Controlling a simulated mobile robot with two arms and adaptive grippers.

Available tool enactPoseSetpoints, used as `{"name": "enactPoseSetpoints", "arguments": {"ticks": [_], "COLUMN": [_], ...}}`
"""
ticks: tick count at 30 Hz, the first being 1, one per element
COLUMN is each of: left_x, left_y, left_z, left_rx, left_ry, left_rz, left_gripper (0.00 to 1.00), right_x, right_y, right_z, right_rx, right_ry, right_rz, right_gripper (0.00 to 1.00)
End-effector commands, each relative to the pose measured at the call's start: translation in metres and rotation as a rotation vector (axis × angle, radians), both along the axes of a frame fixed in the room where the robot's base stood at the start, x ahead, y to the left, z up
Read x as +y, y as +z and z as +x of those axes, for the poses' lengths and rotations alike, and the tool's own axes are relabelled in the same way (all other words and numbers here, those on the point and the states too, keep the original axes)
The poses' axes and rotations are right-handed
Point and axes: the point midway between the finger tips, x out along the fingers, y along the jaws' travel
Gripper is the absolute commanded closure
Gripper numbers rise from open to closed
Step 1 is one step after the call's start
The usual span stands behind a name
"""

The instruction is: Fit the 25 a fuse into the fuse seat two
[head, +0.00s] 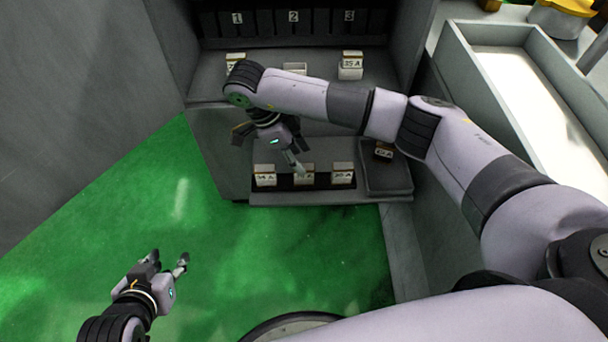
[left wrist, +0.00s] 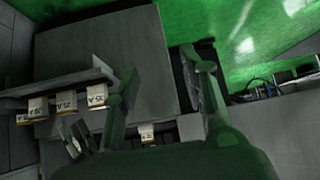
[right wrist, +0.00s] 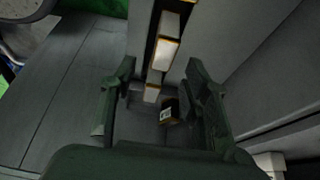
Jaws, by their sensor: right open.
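Seat label 2 (head: 293,16) is on the dark panel at the back, between 1 and 3. Below it, a pale block (head: 295,67) shows just above my right arm; I cannot tell if it is a fuse. On the lower tray (head: 330,197) stand a left fuse (head: 265,177), a middle fuse (head: 304,176) and a right fuse (head: 343,175); their labels are hard to read. My right gripper (head: 272,150) is open and empty above the left and middle fuses, one finger partly covering the middle one. My left gripper (head: 168,260) is open and empty over the green floor.
A 35 A fuse (head: 351,65) stands on the upper shelf at right, and another fuse (head: 235,60) at left, partly hidden by my arm. A dark fuse (head: 383,151) sits on a raised block (head: 388,182). A pale bin (head: 535,110) is at right. Green floor is clear.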

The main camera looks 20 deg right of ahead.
Motion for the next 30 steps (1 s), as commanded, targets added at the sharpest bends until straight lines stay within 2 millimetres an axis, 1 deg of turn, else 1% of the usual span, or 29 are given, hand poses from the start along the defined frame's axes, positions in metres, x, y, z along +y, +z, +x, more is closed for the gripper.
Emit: {"name": "enactPoseSetpoints", "arguments": {"ticks": [5,9,15,18,24,30], "left_x": [-0.005,-0.013,-0.020,-0.021,-0.021,-0.021], "left_y": [0.008,0.025,0.046,0.051,0.051,0.051], "left_z": [0.013,0.032,0.048,0.050,0.050,0.050], "left_rx": [-0.079,-0.204,-0.330,-0.352,-0.353,-0.352], "left_ry": [-0.006,-0.015,-0.024,-0.025,-0.025,-0.025], "left_rz": [-0.018,-0.046,-0.075,-0.080,-0.080,-0.080], "left_gripper": [0.60,0.60,0.60,0.60,0.60,0.60], "right_x": [-0.003,-0.007,-0.014,-0.015,-0.015,-0.015], "right_y": [-0.013,-0.030,-0.049,-0.051,-0.050,-0.050], "right_z": [0.000,0.001,-0.001,0.000,0.000,-0.001], "right_rx": [0.001,0.002,0.001,-0.001,-0.001,0.000], "right_ry": [-0.002,-0.001,-0.001,0.000,0.000,0.000], "right_rz": [0.000,0.002,0.001,0.002,0.001,0.001], "right_gripper": [0.57,0.57,0.57,0.57,0.57,0.70]}}
